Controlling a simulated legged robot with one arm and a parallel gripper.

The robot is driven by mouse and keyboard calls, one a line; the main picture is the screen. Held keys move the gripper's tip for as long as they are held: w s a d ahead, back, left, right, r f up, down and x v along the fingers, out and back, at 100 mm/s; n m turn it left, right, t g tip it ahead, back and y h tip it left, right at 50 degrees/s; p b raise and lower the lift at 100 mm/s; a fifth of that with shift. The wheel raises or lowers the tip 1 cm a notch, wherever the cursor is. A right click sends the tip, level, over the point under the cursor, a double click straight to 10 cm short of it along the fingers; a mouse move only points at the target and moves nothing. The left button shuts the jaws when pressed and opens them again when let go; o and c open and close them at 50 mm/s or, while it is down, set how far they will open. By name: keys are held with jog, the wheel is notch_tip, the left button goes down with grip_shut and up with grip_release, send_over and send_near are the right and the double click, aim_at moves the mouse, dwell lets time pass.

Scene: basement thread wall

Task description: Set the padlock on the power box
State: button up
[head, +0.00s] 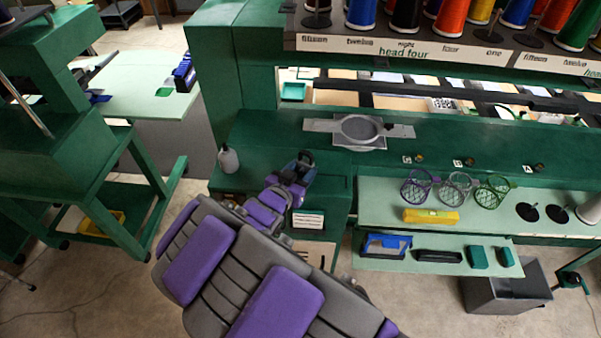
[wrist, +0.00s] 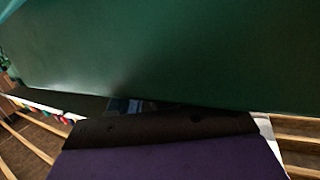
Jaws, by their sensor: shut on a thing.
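My gripper (head: 299,168) is over the left part of the green machine table in the head view. It is shut on a small dark thing with a loop-like top (head: 305,157), which looks like the padlock, though my jaws hide most of it. In the wrist view, my dark jaw and purple housing fill the bottom, with a small bluish patch (wrist: 130,104) beyond them. A green surface (wrist: 170,50) fills the top, close to the camera. A green panel with a white label (head: 308,220) is just below my gripper; I cannot tell whether it is the power box.
A white bottle (head: 228,158) stands left of my gripper. An embroidery hoop (head: 360,129) lies behind it. To the right are mesh baskets (head: 454,190), a yellow thing (head: 431,216) and a lower shelf (head: 400,264) with small items. Thread cones (head: 450,18) line the top.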

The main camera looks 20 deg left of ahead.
jog(key=o, duration=1.2)
jog(key=shift+s, duration=0.1)
jog(key=p+v, duration=0.2)
jog(key=v, duration=1)
